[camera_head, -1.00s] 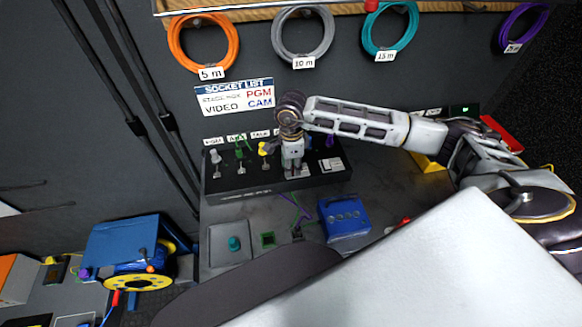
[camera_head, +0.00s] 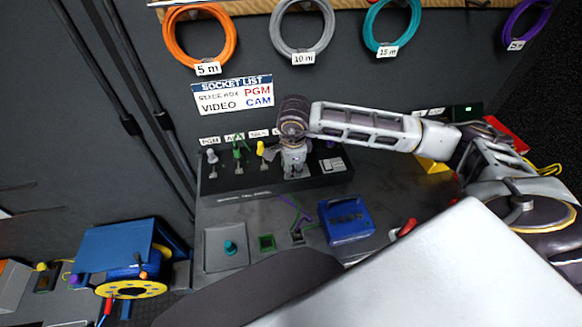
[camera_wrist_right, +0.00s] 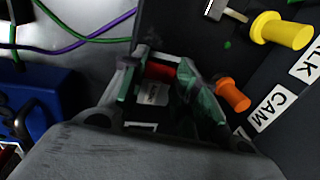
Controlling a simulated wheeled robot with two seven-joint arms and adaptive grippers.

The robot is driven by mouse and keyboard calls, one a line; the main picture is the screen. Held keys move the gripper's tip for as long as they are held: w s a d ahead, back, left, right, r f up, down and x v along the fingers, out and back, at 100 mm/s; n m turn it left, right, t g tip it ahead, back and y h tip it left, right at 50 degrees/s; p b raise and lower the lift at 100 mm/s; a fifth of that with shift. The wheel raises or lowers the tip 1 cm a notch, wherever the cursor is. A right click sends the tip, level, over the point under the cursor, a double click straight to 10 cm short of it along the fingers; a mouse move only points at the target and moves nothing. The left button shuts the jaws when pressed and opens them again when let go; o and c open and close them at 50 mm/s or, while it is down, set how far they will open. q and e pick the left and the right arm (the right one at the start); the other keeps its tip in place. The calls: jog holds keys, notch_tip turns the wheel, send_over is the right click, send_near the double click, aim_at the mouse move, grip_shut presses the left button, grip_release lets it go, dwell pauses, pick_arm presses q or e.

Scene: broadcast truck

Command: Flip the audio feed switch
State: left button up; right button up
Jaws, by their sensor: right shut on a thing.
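A dark switch panel (camera_head: 235,182) stands against the wall with a row of coloured toggle switches: white (camera_head: 212,157), green (camera_head: 238,150), yellow (camera_head: 261,151) and others. My right gripper (camera_head: 294,172) is over the row, right of the yellow switch, and hides part of it. In the right wrist view, its fingertips (camera_wrist_right: 168,84) are closed around a red piece (camera_wrist_right: 160,71), apparently a switch handle. An orange switch (camera_wrist_right: 232,95) is just outside the fingers, near the CAM label (camera_wrist_right: 272,106). I cannot read which switch is the audio feed. My left gripper is not seen.
A blue box (camera_head: 346,220) and a grey plate with a teal knob (camera_head: 231,248) are in front of the panel. A blue cable reel (camera_head: 125,255) stands at left. Coiled cables (camera_head: 200,35) hang above the socket list sign (camera_head: 233,95).

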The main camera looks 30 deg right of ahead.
jog(key=o, duration=1)
jog(key=shift+s+a+r, duration=0.1)
jog(key=shift+s+r, duration=0.25)
jog(key=shift+r, duration=1.65)
jog(key=shift+s+a+r, duration=0.1)
jog(key=shift+s+r, duration=0.2)
jog(key=shift+r, duration=1.65)
jog(key=shift+s+a+r, duration=0.1)
jog(key=shift+s+r, duration=0.25)
jog(key=shift+r, duration=1.65)
jog(key=shift+s, duration=0.1)
